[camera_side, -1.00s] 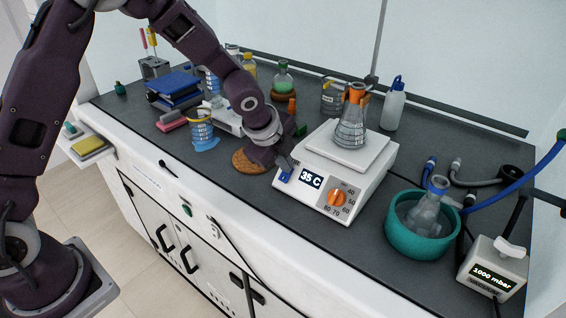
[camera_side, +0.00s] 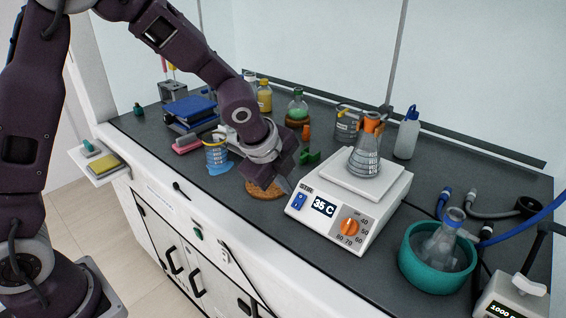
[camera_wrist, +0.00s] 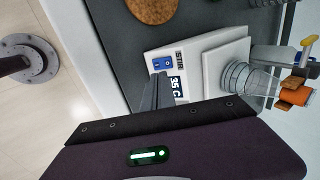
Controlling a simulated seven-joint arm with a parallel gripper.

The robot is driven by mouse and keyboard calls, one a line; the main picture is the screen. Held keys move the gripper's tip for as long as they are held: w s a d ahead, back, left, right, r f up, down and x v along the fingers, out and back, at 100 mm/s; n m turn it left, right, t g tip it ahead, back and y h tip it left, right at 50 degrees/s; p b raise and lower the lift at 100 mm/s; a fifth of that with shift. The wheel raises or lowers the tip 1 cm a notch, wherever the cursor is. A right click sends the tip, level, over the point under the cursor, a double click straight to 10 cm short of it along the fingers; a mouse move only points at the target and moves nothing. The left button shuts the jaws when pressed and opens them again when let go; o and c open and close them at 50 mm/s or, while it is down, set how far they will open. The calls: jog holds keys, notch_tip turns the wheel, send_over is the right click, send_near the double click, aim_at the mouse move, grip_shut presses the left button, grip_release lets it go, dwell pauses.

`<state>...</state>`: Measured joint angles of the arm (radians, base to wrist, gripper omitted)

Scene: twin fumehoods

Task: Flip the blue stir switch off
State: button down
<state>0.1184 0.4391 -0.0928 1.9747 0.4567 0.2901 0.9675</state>
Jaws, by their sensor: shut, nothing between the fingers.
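The blue stir switch (camera_side: 298,201) is on the left of the front panel of the white hotplate stirrer (camera_side: 388,209), beside the "35 C" display (camera_side: 323,207) and the orange knob (camera_side: 349,227). In the wrist view the switch (camera_wrist: 163,63) shows beside the STIR label, just beyond my fingertips. My gripper (camera_side: 284,186) is shut and empty, a little above and left of the switch; a gap shows between them in the side view. The closed fingers also show in the wrist view (camera_wrist: 158,80). A flask (camera_side: 366,150) with an orange clamp stands on the plate.
A cork ring (camera_side: 264,191) lies left of the stirrer. A teal bowl (camera_side: 408,262) with a flask stands to the right. The bench's front edge is close to the stirrer.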

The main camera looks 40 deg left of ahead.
jog(key=w+v, duration=0.1)
jog(key=v, duration=0.6)
jog(key=shift+r, duration=0.8)
jog(key=shift+w, duration=0.15)
jog(key=s+a+r+n+y, duration=0.1)
jog(key=s+a+r+n, duration=0.2)
jog(key=s+n, duration=0.3)
jog(key=s+a+r+n, duration=0.2)
jog(key=s+r+n, duration=0.2)
jog(key=s, duration=0.4)
jog(key=s+f+n+h, duration=0.1)
jog(key=s+n, duration=0.7)
jog(key=s, duration=0.4)
jog(key=shift+s+a+f, duration=0.15)
jog(key=shift+a+f, duration=0.2)
